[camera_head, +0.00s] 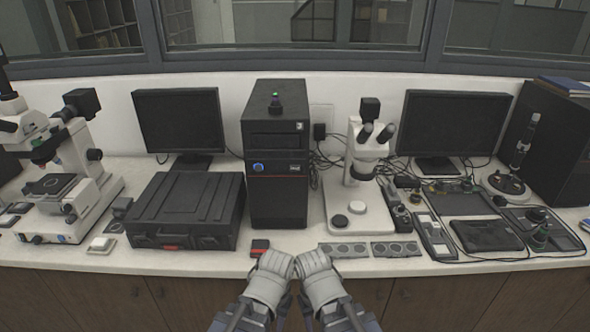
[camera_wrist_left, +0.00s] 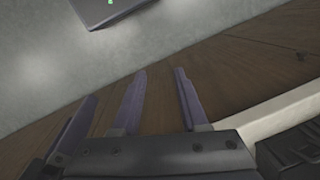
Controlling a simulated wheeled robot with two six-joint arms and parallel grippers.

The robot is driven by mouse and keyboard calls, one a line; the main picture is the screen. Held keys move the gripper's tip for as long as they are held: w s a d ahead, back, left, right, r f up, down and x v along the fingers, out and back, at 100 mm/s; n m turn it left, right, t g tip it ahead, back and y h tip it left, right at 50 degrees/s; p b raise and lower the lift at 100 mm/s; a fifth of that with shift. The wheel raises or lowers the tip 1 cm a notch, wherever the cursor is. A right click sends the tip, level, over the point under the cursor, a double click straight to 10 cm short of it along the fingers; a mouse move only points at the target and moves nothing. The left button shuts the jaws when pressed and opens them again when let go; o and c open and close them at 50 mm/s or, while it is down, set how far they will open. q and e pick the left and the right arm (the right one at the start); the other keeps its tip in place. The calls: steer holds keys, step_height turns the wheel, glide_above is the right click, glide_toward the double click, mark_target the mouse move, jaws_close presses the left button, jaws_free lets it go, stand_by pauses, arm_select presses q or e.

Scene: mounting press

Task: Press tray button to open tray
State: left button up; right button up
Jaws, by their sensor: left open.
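A black tower unit (camera_head: 277,160) stands upright at the middle of the counter. Its front has a blue round button (camera_head: 258,168), a slot-like panel (camera_head: 277,140) near the top and a thin red line. No tray sticks out of it, and I cannot tell which part is the tray button. My left gripper (camera_head: 276,262) is at the counter's front edge, below and apart from the tower. In the left wrist view its purple-grey fingers (camera_wrist_left: 135,90) are spread and empty. My right gripper (camera_head: 312,262) is beside it, its fingers too small to judge.
A small black and red block (camera_head: 260,246) lies just ahead of my left gripper. A black case (camera_head: 188,210) is left of the tower. A stereo microscope (camera_head: 362,170) and a flat strip with round wells (camera_head: 370,250) are at right.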

arm_select(q)
jaws_close()
stand_by(1.4)
